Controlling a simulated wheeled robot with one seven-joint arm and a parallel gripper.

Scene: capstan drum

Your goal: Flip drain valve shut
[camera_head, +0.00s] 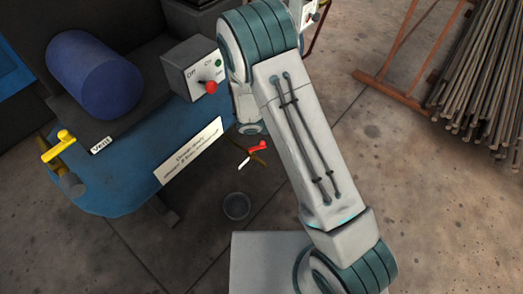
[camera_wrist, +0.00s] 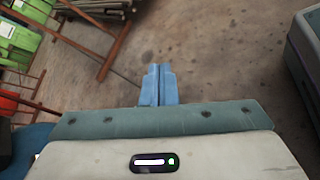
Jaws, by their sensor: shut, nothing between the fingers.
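A small red lever (camera_head: 257,147), apparently the drain valve's handle, shows beside the blue tank (camera_head: 110,190), close to the left edge of my arm. A white piece and a thin brownish part lie next to it; no label for it is readable. A yellow-handled valve (camera_head: 58,147) with a "Vent" label stands at the tank's left. My gripper (camera_wrist: 157,84) shows in the wrist view, its blue fingers together and empty, over bare floor. The lever is not in the wrist view. My gripper is hidden in the head view, so its distance to the lever cannot be told.
A grey switch box (camera_head: 192,68) with a red knob sits above the tank, near my arm. A dark round cup (camera_head: 236,206) stands on the floor below the lever. A rusty rack (camera_head: 405,75) with rods (camera_head: 485,85) is at upper right. Green crates (camera_wrist: 20,40) show in the wrist view.

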